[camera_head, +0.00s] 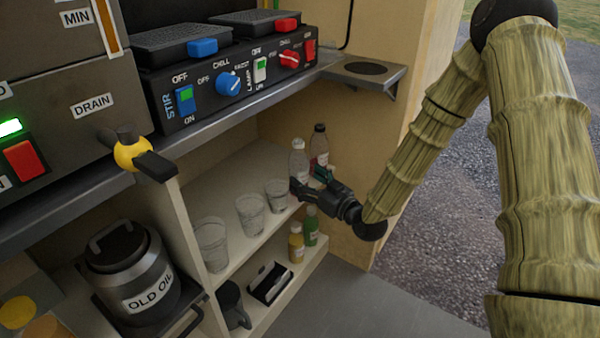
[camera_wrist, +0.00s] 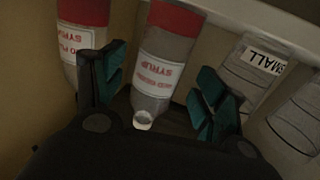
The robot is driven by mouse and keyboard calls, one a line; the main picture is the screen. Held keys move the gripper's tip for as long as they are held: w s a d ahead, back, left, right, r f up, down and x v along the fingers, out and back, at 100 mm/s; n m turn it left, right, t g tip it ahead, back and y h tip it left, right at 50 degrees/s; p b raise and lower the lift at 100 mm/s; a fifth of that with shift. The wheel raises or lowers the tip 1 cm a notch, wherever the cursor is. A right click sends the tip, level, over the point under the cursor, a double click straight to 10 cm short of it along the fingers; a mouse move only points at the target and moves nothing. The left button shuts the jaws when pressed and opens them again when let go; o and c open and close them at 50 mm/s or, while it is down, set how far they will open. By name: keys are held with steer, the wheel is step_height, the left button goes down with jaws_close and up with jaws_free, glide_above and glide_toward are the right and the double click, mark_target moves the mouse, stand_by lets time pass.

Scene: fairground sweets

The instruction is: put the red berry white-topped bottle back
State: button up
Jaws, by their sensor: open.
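The red berry bottle (camera_wrist: 170,45) has a white cap (camera_wrist: 142,120), clear sides, a red band and a label reading "RED BERRY SYRUP" in the wrist view. A clear white-capped bottle, seemingly this one, stands on the upper shelf in the head view (camera_head: 299,158). My gripper (camera_head: 311,181) is open in front of the shelf. In the wrist view its green-padded fingers (camera_wrist: 160,88) are on either side of the bottle; contact cannot be told. The lower part of the bottle is partly hidden in the head view.
A dark-capped red-labelled syrup bottle (camera_head: 319,146) stands close beside it, also in the wrist view (camera_wrist: 83,40). Clear cups (camera_head: 250,213) stand to the left, one labelled "SMALL" (camera_wrist: 255,62). Yellow (camera_head: 296,243) and green (camera_head: 310,226) bottles are below. The counter (camera_head: 240,92) overhangs.

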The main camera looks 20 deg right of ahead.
steer(key=p+v, duration=0.2)
steer(key=v, duration=0.6)
steer(key=s+a+f+m+g+h, duration=0.1)
steer(key=s+f+g, duration=0.25)
steer(key=f, duration=0.35)
steer(key=s+a+f+m+g+h, duration=0.1)
steer(key=s+a+f+g, duration=0.1)
steer(key=s+f, duration=0.4)
steer(key=s+a+f+g+h, duration=0.1)
steer(key=s+f+g+h, duration=0.15)
steer(key=f, duration=0.55)
steer(key=s+f+m+g+h, duration=0.1)
steer(key=s+f+g, duration=0.3)
steer(key=s, duration=0.8)
steer(key=s+f+m+g+h, duration=0.1)
steer(key=s+f+g, duration=0.3)
steer(key=s, duration=0.9)
step_height(320, 180, down, 3)
steer(key=shift+s+a+f+m+g, duration=0.2)
steer(key=shift+a+f+m+g, duration=0.1)
steer(key=shift+a+m, duration=0.2)
steer(key=shift+h, duration=0.25)
